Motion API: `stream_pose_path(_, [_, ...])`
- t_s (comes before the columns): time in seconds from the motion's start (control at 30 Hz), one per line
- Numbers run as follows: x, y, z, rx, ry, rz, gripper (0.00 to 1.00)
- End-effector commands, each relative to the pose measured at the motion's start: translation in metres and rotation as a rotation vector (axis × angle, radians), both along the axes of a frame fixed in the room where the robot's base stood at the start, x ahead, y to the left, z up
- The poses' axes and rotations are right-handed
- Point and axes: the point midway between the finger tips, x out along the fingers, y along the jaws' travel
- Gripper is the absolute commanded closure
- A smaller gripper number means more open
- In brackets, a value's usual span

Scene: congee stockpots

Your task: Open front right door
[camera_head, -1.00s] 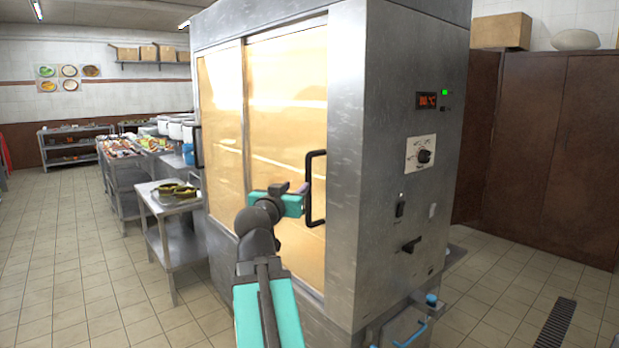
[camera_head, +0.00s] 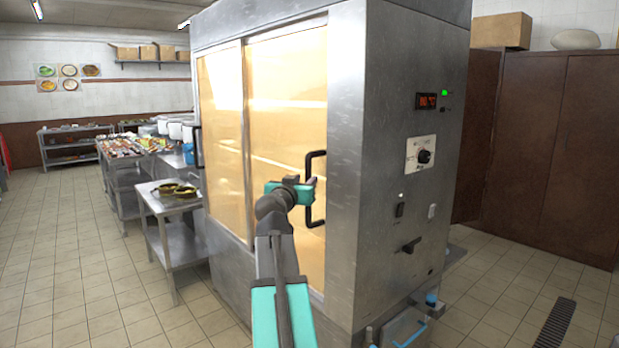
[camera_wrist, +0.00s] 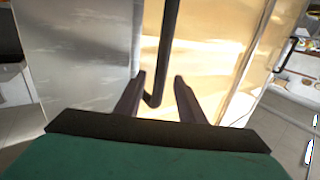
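A large steel cabinet (camera_head: 345,200) stands in the middle of the head view with two lit, yellow glazed doors on its front. The front right door (camera_head: 285,100) looks closed and has a black vertical bar handle (camera_head: 313,160) near its right edge. My gripper (camera_head: 314,184) is at the lower part of this handle. In the wrist view the gripper (camera_wrist: 160,78) is open, and the handle (camera_wrist: 166,50) comes down between its two dark fingers, with its lower bend close to the left finger. I cannot tell whether a finger touches it.
The left door has its own black handle (camera_head: 198,146). A steel side table (camera_head: 165,204) stands to the left. The tiled floor at left is clear.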

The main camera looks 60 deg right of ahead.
Motion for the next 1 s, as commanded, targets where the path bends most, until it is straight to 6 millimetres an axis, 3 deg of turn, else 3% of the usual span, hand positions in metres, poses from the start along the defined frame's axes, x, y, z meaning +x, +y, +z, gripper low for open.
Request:
stream_pose_path(0.4, [0.011,-0.039,0.001,0.0,0.001,0.0,0.64])
stream_pose_path(0.9, [0.012,-0.046,0.0,0.0,0.0,0.0,0.64])
stream_pose_path(1.0, [0.012,-0.046,0.0,0.0,0.0,0.0,0.8])
